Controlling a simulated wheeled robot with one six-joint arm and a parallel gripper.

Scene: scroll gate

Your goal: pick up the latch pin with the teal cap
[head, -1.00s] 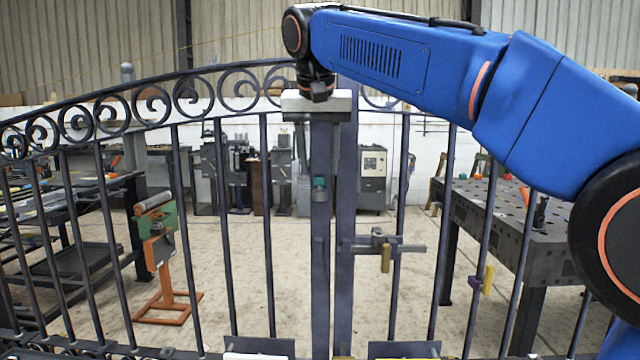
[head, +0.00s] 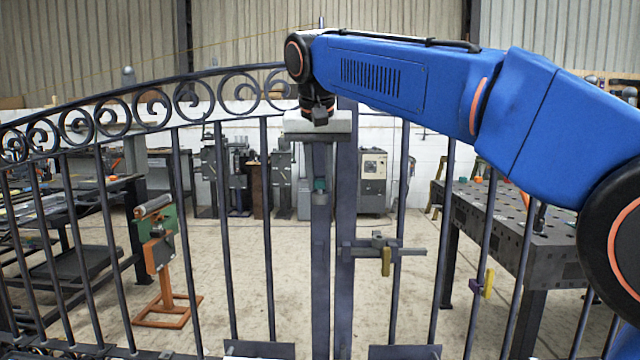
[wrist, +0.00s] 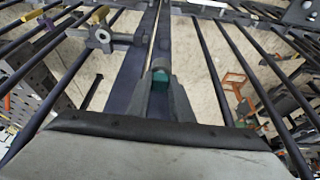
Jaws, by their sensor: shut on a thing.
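The latch pin's teal cap (head: 319,185) shows on the gate's dark centre post (head: 320,260). In the wrist view the teal cap (wrist: 160,79) sits between the two grey fingers of my gripper (wrist: 160,92). My gripper (head: 319,180) hangs straight down over the post in the head view, shut on the latch pin. The pin below the cap is hidden by the fingers and post; I cannot tell how deep it sits.
A sliding bolt (head: 380,250) with a yellow handle (head: 386,262) crosses the bars right of the post. A yellow and purple piece (head: 487,283) is on a bar farther right. A metal table (head: 530,240) stands behind.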

